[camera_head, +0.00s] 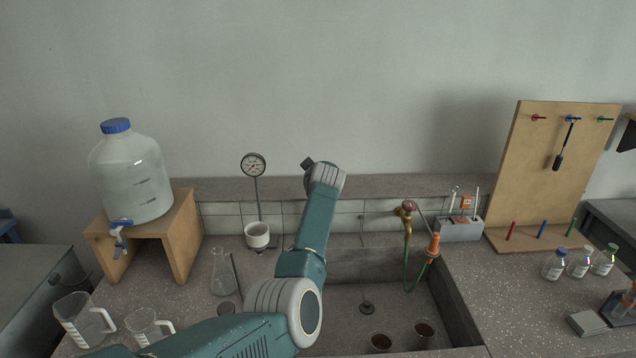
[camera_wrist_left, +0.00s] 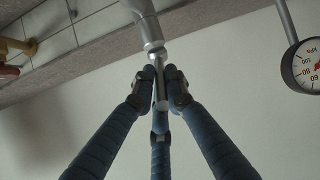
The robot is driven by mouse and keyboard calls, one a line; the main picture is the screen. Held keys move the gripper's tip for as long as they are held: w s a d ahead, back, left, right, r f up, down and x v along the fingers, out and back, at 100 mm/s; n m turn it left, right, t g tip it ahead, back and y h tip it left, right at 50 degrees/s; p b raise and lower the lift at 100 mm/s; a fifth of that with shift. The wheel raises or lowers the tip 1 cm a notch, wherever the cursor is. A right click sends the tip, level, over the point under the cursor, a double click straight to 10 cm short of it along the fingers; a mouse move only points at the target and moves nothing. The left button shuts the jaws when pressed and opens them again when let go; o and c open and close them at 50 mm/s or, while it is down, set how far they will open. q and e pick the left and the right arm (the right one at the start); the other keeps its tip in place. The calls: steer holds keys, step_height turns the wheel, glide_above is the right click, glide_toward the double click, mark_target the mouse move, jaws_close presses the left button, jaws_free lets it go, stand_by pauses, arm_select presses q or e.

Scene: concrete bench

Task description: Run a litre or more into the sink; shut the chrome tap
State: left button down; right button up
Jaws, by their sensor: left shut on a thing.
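The chrome tap (camera_wrist_left: 147,28) shows in the left wrist view, with a thin lever (camera_wrist_left: 160,88) at its end. My left gripper (camera_wrist_left: 161,88) has its dark blue fingers closed around that lever. In the head view my left arm reaches over the sink toward the back wall and hides the chrome tap and the fingertips. The grey sink (camera_head: 345,295) is partly behind my arm, with a drain (camera_head: 366,307) in its floor. I cannot see a water stream in either view. My right gripper is not in view.
A brass tap (camera_head: 407,228) with a green hose stands right of my arm. A gauge (camera_head: 253,165) on a stand, a flask (camera_head: 222,275) and a large carboy (camera_head: 132,178) are to the left.

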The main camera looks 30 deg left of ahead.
arm_select(q)
steer(key=shift+w+a+r, duration=0.2)
steer(key=shift+a+r, duration=0.1)
steer(key=shift+r, duration=0.2)
steer(key=shift+r+g, duration=0.1)
steer(key=shift+g, duration=0.2)
steer(key=shift+w, duration=0.1)
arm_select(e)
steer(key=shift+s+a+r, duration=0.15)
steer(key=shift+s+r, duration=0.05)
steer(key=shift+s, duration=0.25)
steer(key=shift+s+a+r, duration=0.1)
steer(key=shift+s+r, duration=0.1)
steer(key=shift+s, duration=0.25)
arm_select(q)
steer(key=c, duration=1.8)
jaws_free()
steer(key=shift+a, duration=0.1)
steer(key=shift+f+h, duration=0.25)
steer(key=shift+h, duration=0.05)
steer(key=shift+s+d+r, duration=0.25)
steer(key=shift+d+r, duration=0.05)
steer(key=shift+d, duration=0.05)
steer(key=v, duration=1.1)
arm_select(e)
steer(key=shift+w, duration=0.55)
arm_select(q)
steer(key=shift+a, duration=0.2)
